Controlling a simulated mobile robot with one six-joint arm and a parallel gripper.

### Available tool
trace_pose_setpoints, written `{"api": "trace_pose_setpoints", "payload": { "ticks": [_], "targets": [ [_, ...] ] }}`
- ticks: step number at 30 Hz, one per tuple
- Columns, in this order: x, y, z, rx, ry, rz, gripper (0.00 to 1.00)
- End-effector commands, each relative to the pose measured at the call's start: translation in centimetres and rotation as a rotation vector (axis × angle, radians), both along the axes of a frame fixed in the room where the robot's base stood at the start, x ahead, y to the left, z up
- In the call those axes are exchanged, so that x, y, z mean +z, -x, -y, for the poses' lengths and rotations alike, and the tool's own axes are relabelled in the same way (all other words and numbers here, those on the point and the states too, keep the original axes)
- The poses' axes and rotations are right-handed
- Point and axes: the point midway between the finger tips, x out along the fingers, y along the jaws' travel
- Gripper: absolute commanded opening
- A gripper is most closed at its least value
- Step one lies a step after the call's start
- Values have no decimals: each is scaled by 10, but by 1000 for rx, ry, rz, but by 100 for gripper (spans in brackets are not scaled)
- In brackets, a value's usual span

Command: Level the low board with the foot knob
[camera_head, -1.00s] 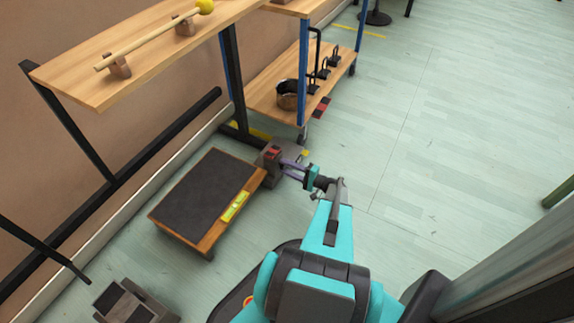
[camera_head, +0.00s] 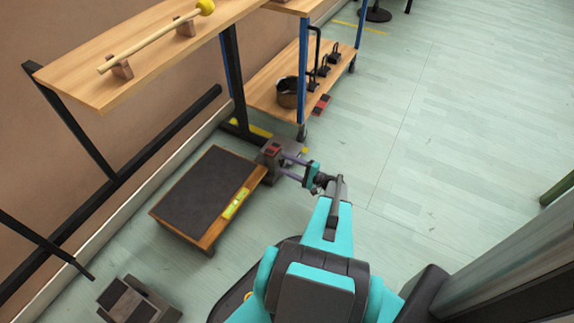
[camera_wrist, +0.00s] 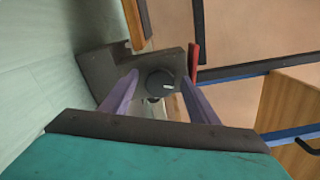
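The low board (camera_head: 190,195) has a dark top and a wooden rim and stands low on the floor at the left. A yellow-green spirit level (camera_head: 236,204) lies along its near right edge; its bubble is too small to read. A grey block (camera_head: 270,150) stands at the board's right corner. In the wrist view the round dark foot knob (camera_wrist: 160,82), with a pale mark, shows on the grey block's face. My gripper (camera_head: 284,163) is open, its lilac fingers pointing at the block. The fingertips (camera_wrist: 159,92) appear either side of the knob; contact cannot be told.
A wooden shelf (camera_head: 75,70) with a mallet (camera_head: 150,40) stands above the board's far side. A blue-posted trolley (camera_head: 302,70) holds a metal pot (camera_head: 289,92) behind the block. Another grey block (camera_head: 135,302) lies at the lower left. Floor to the right is clear.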

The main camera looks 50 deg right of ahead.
Motion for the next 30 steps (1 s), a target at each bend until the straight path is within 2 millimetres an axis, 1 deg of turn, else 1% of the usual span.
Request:
{"api": "trace_pose_setpoints", "payload": {
  "ticks": [8,14,20,30],
  "targets": [
    [0,0,0,1,1,1,54],
    [1,7,2,0,1,0,54],
    [2,26,7,-1,1,0,54],
    [1,71,18,-1,1,0,54]
  ]
}}
